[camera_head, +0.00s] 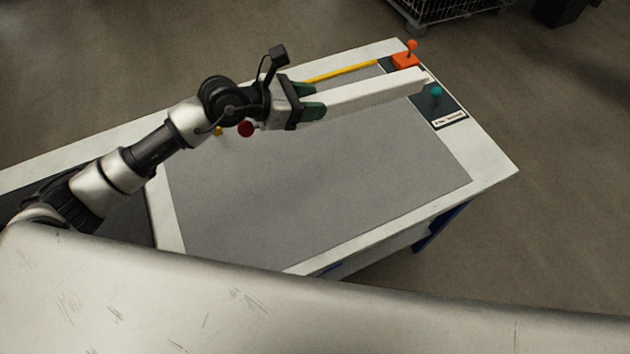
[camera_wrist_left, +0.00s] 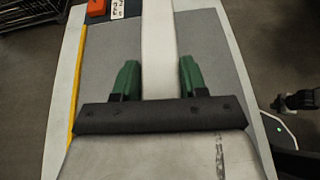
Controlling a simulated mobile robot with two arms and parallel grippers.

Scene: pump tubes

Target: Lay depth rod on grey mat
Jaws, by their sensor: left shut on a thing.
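My left gripper (camera_head: 314,98) has green fingertips and is shut on a long, square-sided white bar, which I take as the depth rod (camera_head: 370,93). The rod points away from the gripper to the right, over the far part of the grey mat (camera_head: 320,180). Its far end reaches the dark panel. In the left wrist view the rod (camera_wrist_left: 159,45) runs straight ahead between the two fingers (camera_wrist_left: 160,82). I cannot tell its height over the mat. My right gripper is not in view.
An orange block with a knob (camera_head: 405,58) and a teal knob (camera_head: 436,91) are on the dark panel (camera_head: 449,110) at the table's right end. A yellow strip (camera_head: 345,72) lies along the mat's far edge. A red knob (camera_head: 245,129) shows below the wrist. The mat's near part is bare.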

